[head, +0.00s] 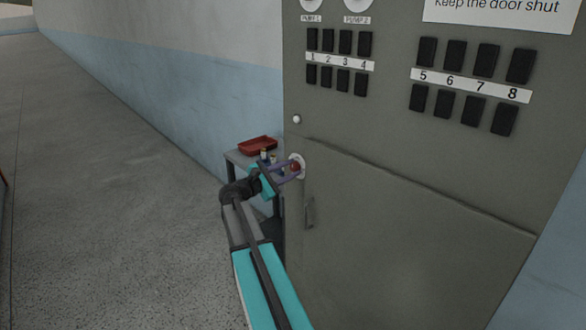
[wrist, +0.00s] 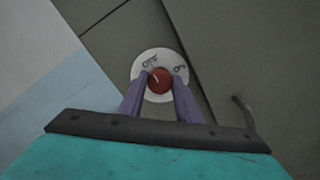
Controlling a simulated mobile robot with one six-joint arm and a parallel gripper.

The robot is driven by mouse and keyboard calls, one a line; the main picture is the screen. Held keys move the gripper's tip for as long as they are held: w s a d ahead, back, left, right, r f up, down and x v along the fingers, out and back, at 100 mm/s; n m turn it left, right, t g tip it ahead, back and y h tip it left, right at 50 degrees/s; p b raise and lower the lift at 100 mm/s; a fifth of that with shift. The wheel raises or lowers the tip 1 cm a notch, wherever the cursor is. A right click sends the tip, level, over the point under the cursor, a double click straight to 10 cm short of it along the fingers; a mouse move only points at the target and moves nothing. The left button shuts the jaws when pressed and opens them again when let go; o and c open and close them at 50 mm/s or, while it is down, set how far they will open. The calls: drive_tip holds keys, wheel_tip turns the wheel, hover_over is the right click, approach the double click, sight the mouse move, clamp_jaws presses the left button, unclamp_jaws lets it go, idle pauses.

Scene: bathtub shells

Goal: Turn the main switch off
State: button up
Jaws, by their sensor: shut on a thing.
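The main switch is a red round knob (head: 296,167) on a white round plate, at the left side of the grey cabinet's front. In the wrist view the knob (wrist: 159,82) sits in the middle of its plate (wrist: 152,56). The plate has two small dark labels, one upper left, perhaps OFF, and one at right, too blurred to read surely. A pale line on the knob points up and left, towards the upper left label. My gripper (wrist: 160,78) is shut on the knob, one purple finger on each side. It also shows in the head view (head: 292,170), reaching from the left.
The grey cabinet (head: 400,250) has rows of black switches above and a door handle (head: 310,212) just below the knob. A small table (head: 238,158) with a red tray (head: 258,145) stands behind my wrist. The floor at left is clear.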

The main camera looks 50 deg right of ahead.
drive_tip(key=shift+s+a+f, duration=0.1)
drive_tip(key=shift+f, duration=0.2)
drive_tip(key=o, duration=1)
drive_tip(key=shift+o, duration=0.3)
drive_tip(key=shift+r, duration=0.15)
drive_tip(key=w+a+b, duration=0.1)
drive_tip(key=a+b, duration=0.1)
drive_tip(key=a, duration=1.1)
drive_tip(key=shift+a+b, duration=0.3)
drive_tip(key=shift+a, duration=0.1)
